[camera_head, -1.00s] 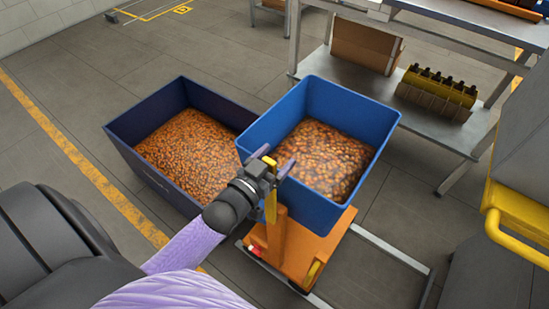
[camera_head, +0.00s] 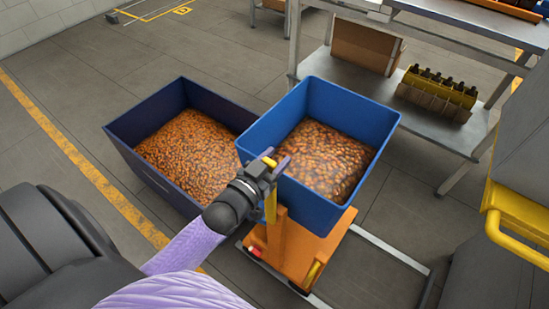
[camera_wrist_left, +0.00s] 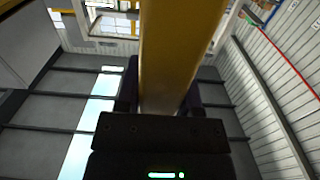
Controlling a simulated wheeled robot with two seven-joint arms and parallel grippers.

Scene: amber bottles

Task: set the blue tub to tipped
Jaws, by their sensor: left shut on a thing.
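The blue tub (camera_head: 316,205) is filled with small amber-brown pieces and sits upright, its rim about level, on an orange stand (camera_head: 283,238) with a low wheeled base. My left gripper (camera_head: 276,168) is at the tub's near left side. It is shut on a yellow bar (camera_head: 270,203) that stands beside the tub. In the left wrist view the yellow bar (camera_wrist_left: 164,60) runs up between the two dark fingers. The hold itself is partly hidden by the gripper in the head view. My right gripper is not in view.
A dark navy bin (camera_head: 140,160) with similar pieces stands on the floor just left of the tub. A metal shelf table (camera_head: 440,128) at the right back holds a cardboard box (camera_head: 362,46) and a yellow bottle carrier (camera_head: 440,90). A yellow rail (camera_head: 520,240) is at the right edge.

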